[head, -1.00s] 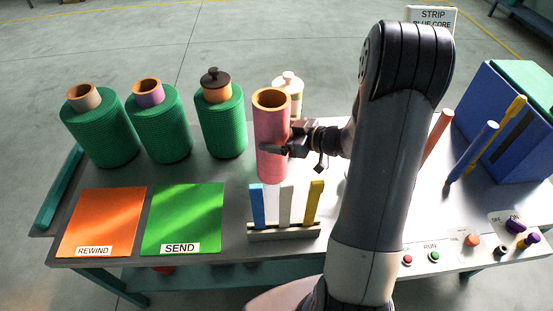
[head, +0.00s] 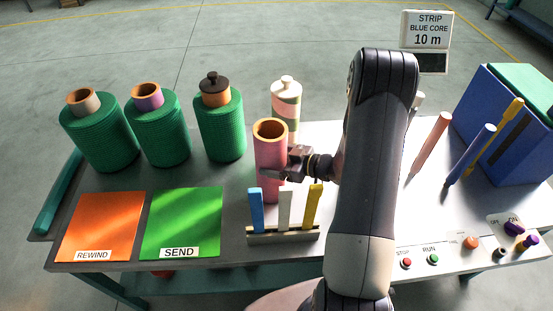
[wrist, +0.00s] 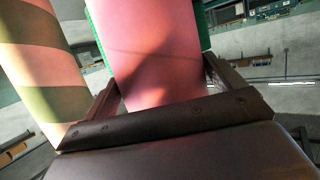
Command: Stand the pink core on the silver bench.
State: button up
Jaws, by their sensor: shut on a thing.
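The pink core (head: 268,155) is an upright hollow tube with a tan rim. My gripper (head: 283,172) is shut on it from the right, around its middle. In the wrist view the pink core (wrist: 155,50) stands between the two fingers (wrist: 160,95). The silver bench (head: 232,225) lies beneath, and the core's lower end is partly hidden behind the rack of coloured strips, so I cannot tell whether it touches the bench.
A striped bottle-shaped roll (head: 287,110) stands just behind the core. The rack (head: 284,236) with blue, white and yellow strips is close in front. Green rolls (head: 219,135) stand to the left, behind the orange mat (head: 100,222) and green mat (head: 182,218). A sign (head: 427,30) reads STRIP BLUE CORE 10 m.

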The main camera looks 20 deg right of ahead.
jog(key=shift+f, duration=0.15)
jog(key=o, duration=1.2)
jog(key=shift+c, duration=0.2)
jog(key=shift+s+d+r, duration=0.1)
jog(key=shift+d+r, duration=0.05)
jog(key=shift+r, duration=0.1)
jog(key=b+v, duration=0.1)
jog(key=v, duration=1)
jog(key=shift+s+d, duration=0.2)
jog(key=shift+s, duration=0.05)
jog(key=shift+r, duration=0.15)
